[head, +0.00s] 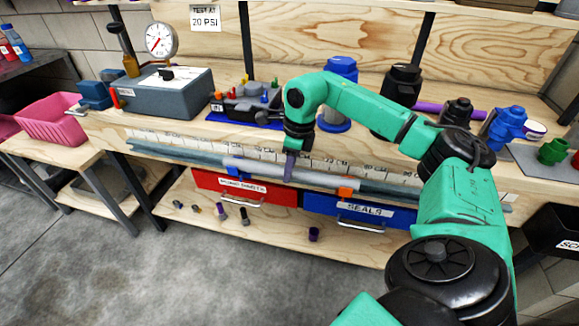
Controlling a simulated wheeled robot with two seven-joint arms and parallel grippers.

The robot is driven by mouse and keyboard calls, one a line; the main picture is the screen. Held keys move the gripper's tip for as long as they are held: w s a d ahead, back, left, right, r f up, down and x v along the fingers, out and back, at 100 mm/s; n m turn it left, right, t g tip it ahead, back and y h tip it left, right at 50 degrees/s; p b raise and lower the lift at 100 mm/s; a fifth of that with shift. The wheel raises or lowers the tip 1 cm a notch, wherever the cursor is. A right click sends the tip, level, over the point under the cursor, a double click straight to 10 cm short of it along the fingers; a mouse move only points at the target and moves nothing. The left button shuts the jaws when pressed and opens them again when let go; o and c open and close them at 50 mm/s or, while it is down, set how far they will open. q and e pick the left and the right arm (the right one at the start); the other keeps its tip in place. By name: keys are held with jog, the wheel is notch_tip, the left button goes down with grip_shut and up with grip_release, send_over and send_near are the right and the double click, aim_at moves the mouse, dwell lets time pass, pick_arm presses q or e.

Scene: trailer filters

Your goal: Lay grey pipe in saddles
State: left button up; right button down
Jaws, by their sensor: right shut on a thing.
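The grey pipe (258,170) lies lengthwise along the front edge of the workbench. A small blue saddle-like piece (234,172) shows by its left end and an orange one (345,193) by its right end. I cannot tell whether the pipe rests in them or is just above them. My right gripper (289,168) points down and is shut on the grey pipe near its middle; its fingers hide that part of the pipe. My left gripper is not in view.
A red drawer (240,186) and a blue drawer (360,212) hang below the edge. A gauge box (165,90), a dark fixture on a blue mat (222,119) and blue and black filter housings (400,85) stand behind. The lower shelf holds small fittings. A pink bin (60,120) is at left.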

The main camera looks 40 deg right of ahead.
aim_at(298, 171)
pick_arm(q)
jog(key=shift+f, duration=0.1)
pick_arm(e)
jog(key=shift+f, duration=0.15)
jog(key=shift+c, duration=2.3)
grip_release()
notch_tip(298, 171, up, 2)
jog(key=shift+d+r, duration=0.1)
jog(key=shift+r, duration=0.1)
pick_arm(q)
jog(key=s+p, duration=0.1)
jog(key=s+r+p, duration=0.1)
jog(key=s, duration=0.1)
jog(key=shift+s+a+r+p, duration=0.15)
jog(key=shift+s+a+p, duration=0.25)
pick_arm(e)
notch_tip(298, 171, up, 12)
jog(key=s+d, duration=0.1)
jog(key=shift+s, duration=0.4)
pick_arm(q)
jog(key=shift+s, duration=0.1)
